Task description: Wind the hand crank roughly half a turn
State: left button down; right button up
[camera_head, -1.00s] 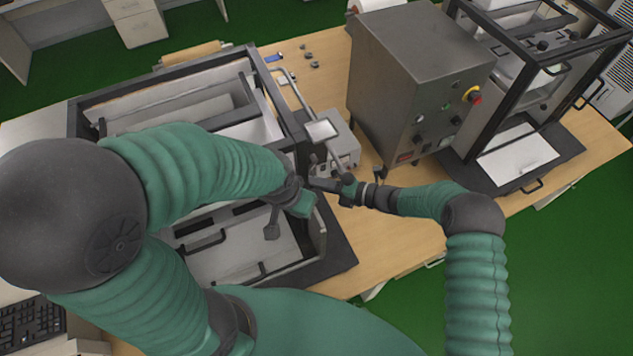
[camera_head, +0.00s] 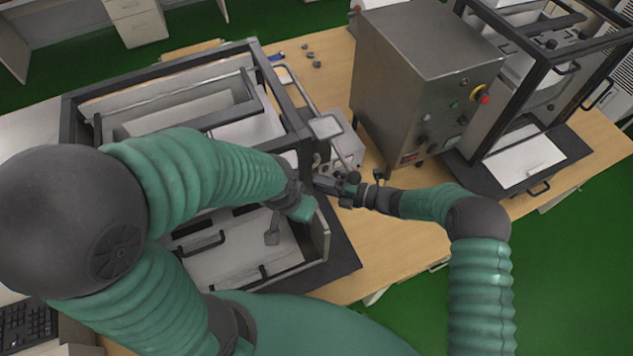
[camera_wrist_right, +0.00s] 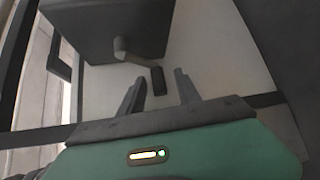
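The hand crank shows in the right wrist view: a bent grey arm (camera_wrist_right: 133,55) comes off a dark grey box (camera_wrist_right: 105,25) and ends in a short dark handle (camera_wrist_right: 158,80). My right gripper (camera_wrist_right: 160,88) is open there, with one finger on each side of the handle's end and visible gaps to both. In the head view my right gripper (camera_head: 322,184) reaches left beside the left chamber's front corner, and the crank is hard to pick out. My left gripper (camera_head: 298,205) is close to its left; its fingers are not clear.
An open-framed chamber (camera_head: 290,95) stands on the wooden table (camera_head: 340,255) at left. A tall grey control cabinet (camera_head: 400,70) with a red button stands behind my right arm. Another framed chamber (camera_head: 480,165) is at the right.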

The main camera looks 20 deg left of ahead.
jog(key=d+r+b, duration=0.2)
jog(key=d+b, duration=0.3)
jog(key=d, duration=1.1)
jog(key=shift+w+d+r+b, duration=0.3)
jog(key=shift+w+r+b, duration=0.1)
